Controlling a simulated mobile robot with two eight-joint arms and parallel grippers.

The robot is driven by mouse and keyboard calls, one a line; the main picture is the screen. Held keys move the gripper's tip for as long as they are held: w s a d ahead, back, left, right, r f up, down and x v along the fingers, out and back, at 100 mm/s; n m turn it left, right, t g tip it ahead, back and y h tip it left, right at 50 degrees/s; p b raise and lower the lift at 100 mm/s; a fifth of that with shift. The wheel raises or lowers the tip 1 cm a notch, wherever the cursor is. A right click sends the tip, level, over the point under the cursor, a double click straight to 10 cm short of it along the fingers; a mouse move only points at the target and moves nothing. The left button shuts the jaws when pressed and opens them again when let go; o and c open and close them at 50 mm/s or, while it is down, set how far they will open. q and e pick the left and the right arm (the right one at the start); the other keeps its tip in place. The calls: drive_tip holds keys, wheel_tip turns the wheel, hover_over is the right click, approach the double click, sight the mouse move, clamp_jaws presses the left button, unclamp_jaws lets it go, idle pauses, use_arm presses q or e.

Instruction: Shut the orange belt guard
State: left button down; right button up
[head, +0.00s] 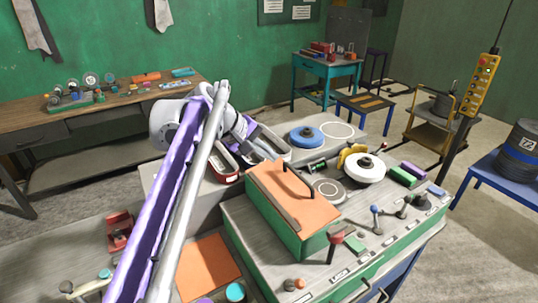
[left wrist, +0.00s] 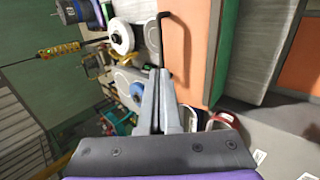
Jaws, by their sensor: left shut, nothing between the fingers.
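The orange belt guard (head: 290,195) is a flat orange cover with a black bar handle (head: 297,180). It lies over a green box-shaped housing (head: 315,243) on the bench, and I see no clear gap under it. In the left wrist view the orange cover (left wrist: 184,50) stands at the upper middle, with its black handle (left wrist: 161,38) beside it. My left gripper (head: 243,128) is behind and left of the guard in the head view. Its fingers (left wrist: 163,72) are shut and empty, tips near the handle in the picture; contact cannot be told. My right gripper is not in view.
Red-and-grey trays (head: 226,160) lie close by my left gripper. A white spool (head: 364,168) and a blue disc (head: 306,136) are behind the guard. Levers (head: 376,217) stand along the bench's right side. An orange flat panel (head: 207,262) lies left of the housing.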

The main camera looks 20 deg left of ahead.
sight(298, 174)
use_arm(q)
drive_tip(key=x, duration=1.1)
drive_tip(key=shift+a, duration=0.1)
drive_tip(key=shift+x, duration=1)
drive_tip(key=shift+r, duration=0.2)
